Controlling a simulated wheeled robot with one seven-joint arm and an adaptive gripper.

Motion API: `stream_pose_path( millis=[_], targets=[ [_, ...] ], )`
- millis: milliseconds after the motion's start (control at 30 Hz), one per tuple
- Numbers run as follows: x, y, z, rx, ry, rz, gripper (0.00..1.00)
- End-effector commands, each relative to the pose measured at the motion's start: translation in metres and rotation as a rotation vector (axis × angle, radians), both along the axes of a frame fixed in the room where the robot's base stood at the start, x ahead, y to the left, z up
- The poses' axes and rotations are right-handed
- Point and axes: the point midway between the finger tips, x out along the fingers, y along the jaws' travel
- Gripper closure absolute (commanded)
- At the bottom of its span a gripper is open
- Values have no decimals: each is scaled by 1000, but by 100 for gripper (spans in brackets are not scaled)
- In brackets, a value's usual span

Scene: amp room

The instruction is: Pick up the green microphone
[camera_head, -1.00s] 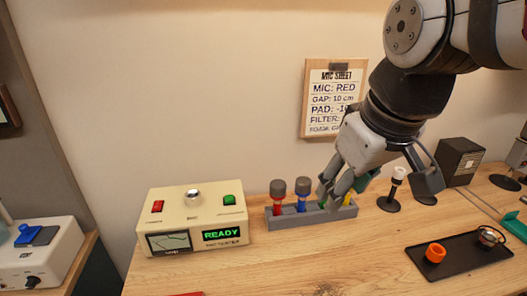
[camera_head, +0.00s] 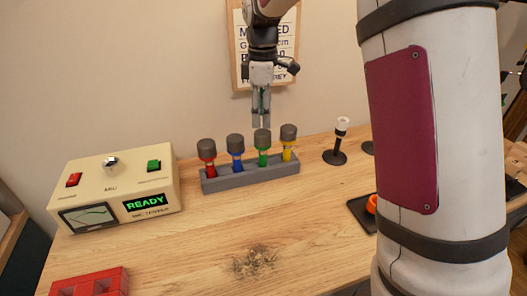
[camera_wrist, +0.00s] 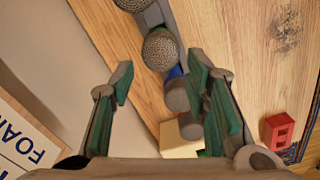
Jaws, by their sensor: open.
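The green microphone (camera_head: 263,158) stands upright in a grey rack (camera_head: 250,179), third from the left, with a dark grey head and a green body. My gripper (camera_head: 261,122) hangs directly above it, fingers pointing down, open and empty, the tips close to the head. In the wrist view, the green microphone's mesh head (camera_wrist: 160,50) lies between and slightly beyond the open fingers. The rest of its body is mostly hidden beneath the head there.
Red (camera_head: 208,160), blue (camera_head: 237,152) and yellow (camera_head: 288,144) microphones share the rack, close beside the green one. A beige tester (camera_head: 115,192) stands left. A small black stand (camera_head: 335,155) is at right. My arm hides much of the right side.

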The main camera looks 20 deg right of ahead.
Motion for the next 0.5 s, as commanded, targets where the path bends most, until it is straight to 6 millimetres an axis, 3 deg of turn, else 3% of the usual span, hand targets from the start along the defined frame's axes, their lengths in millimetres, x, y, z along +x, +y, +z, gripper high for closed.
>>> stream_pose_path(
  millis=[300,500],
  targets=[
    [-2,0,-53,0,6,2,57],
    [-1,0,-77,-1,4,1,57]
  ],
)
